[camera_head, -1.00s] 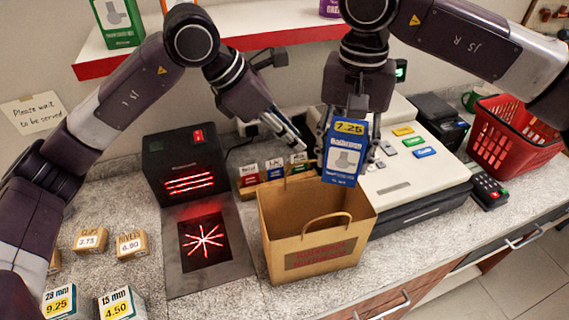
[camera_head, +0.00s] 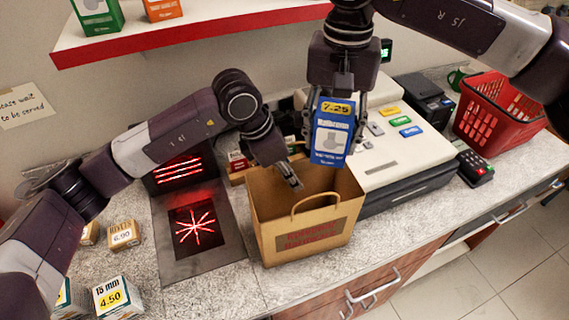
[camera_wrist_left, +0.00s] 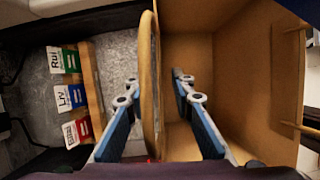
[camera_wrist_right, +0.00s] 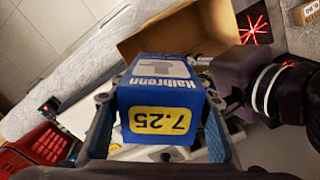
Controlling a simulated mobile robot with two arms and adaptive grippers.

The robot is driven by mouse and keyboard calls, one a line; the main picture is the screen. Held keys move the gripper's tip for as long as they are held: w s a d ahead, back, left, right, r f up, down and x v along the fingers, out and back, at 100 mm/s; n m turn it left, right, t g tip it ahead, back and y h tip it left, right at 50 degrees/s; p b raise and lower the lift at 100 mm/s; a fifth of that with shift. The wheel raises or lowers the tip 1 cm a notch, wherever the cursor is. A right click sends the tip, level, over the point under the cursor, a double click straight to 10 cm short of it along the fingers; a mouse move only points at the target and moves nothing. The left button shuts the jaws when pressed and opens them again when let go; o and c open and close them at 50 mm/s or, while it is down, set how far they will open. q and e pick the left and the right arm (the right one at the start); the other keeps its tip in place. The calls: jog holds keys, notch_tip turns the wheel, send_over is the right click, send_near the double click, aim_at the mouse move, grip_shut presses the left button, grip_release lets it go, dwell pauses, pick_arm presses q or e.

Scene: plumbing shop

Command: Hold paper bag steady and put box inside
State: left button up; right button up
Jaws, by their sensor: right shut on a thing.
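The open brown paper bag (camera_head: 266,228) stands upright on the counter; its inside shows in the left wrist view (camera_wrist_left: 262,85). My left gripper (camera_head: 291,180) reaches over the bag's back left rim. In the left wrist view its open fingers (camera_wrist_left: 155,88) straddle the bag's back wall and handle (camera_wrist_left: 148,90), with gaps on both sides. My right gripper (camera_head: 333,142) is shut on the blue 7.25 box (camera_head: 331,150) and holds it upright above the bag's right back side. The box also shows between the fingers in the right wrist view (camera_wrist_right: 160,105).
A scanner with red lights (camera_head: 198,228) is left of the bag. The cash register (camera_head: 395,165) is close on the right, with a red basket (camera_head: 492,110) beyond. Small boxes (camera_head: 112,297) sit at front left. A shelf (camera_head: 170,40) hangs behind.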

pick_arm(q)
jog(key=shift+w+d+f, duration=0.1)
jog(key=shift+d+f, duration=0.1)
jog(key=shift+f, duration=0.35)
grip_shut()
pick_arm(e)
notch_tip(320, 180, down, 12)
jog(key=shift+r, duration=0.25)
jog(key=o, duration=1.4)
jog(key=shift+r, duration=0.1)
